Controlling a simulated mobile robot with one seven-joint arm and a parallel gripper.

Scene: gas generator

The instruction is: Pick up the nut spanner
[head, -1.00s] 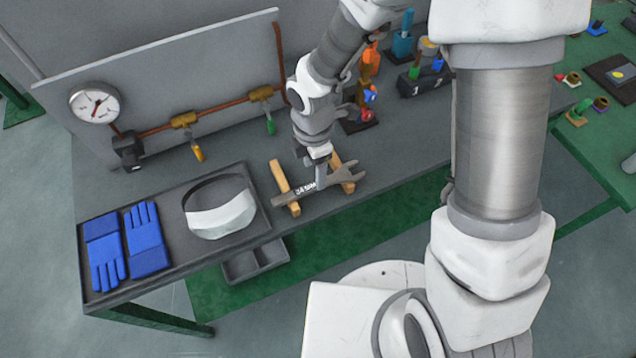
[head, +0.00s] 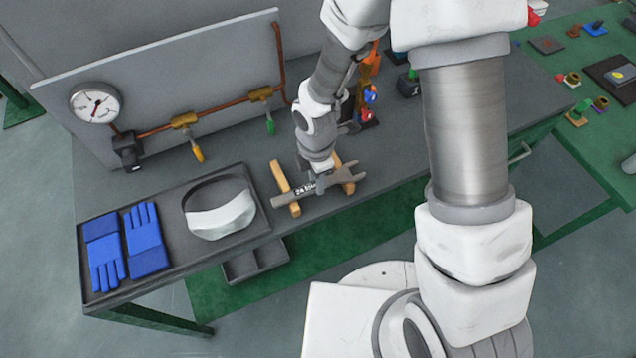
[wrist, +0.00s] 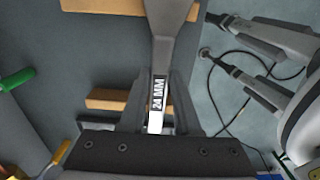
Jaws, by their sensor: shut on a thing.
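The nut spanner (head: 342,176) is grey with an open jaw at its right end and a "24 MM" label on its handle. It lies across two wooden blocks, a left one (head: 283,186) and a right one (head: 348,161), on the grey bench. My gripper (head: 318,177) points down over the handle between the blocks and is shut on it. In the wrist view the spanner (wrist: 171,38) runs up from between my fingers (wrist: 159,108), with the label between them. I see no clear gap between spanner and blocks.
A dark tray (head: 172,183) holding blue gloves (head: 146,237) and a white-banded visor (head: 222,217) is to the left. Behind are a pressure gauge (head: 95,103) and a copper pipe (head: 222,111) with valves. Coloured tools (head: 369,95) stand close behind my gripper.

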